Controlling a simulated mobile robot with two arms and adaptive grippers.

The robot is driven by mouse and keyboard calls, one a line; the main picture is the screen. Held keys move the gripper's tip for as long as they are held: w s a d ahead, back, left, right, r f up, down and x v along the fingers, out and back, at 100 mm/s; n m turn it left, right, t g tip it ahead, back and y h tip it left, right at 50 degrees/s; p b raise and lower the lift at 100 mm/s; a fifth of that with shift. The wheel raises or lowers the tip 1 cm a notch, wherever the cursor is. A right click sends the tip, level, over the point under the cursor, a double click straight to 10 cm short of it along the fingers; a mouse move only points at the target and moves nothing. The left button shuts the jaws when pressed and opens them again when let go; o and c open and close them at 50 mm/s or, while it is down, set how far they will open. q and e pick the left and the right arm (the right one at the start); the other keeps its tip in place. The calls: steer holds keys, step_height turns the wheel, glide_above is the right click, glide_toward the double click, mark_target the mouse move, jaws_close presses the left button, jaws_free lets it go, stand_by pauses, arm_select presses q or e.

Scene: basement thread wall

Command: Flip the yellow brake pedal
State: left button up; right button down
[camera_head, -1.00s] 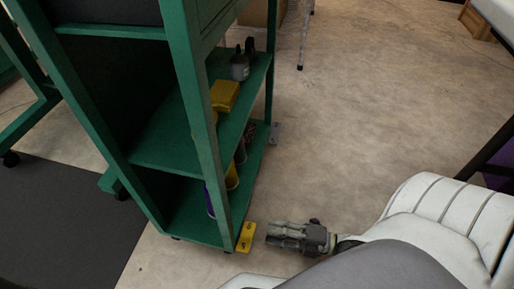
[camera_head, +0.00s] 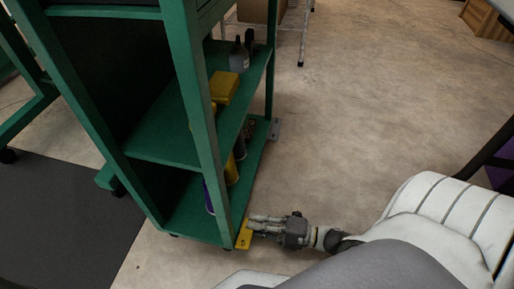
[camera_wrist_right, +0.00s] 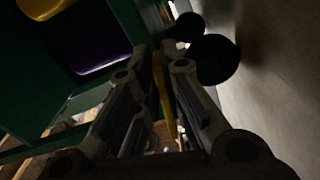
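The yellow brake pedal (camera_head: 243,239) is a small plate low at the near corner of the green cart, just above the floor. My right gripper (camera_head: 252,226) reaches it from the right in the head view, with its fingertips at the pedal's upper part. In the right wrist view the pedal shows as a thin yellow strip (camera_wrist_right: 162,88) between the two fingers. The fingers look apart, on either side of the strip; whether either touches it is hard to tell. My left gripper is not in view.
The green cart (camera_head: 187,80) holds a yellow box (camera_head: 223,88), a grey bottle (camera_head: 238,58) and cans on its shelves. A grey pedal (camera_head: 274,129) sits at its far corner. Dark casters (camera_wrist_right: 212,59) show in the wrist view. The floor (camera_head: 370,90) to the right is clear.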

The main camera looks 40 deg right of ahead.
steer(key=r+n+p, duration=0.1)
steer(key=n+p, duration=0.1)
steer(key=shift+r+n, duration=0.1)
steer(key=shift+n, duration=0.2)
steer(key=n, duration=0.1)
steer(key=n+p, duration=0.1)
steer(key=n, duration=0.1)
steer(key=shift+s+a+r, duration=0.15)
steer(key=shift+r, duration=0.1)
steer(key=c, duration=1.6)
jaws_free()
steer(key=shift+o, duration=0.2)
steer(key=shift+s, duration=0.1)
steer(key=v, duration=1.2)
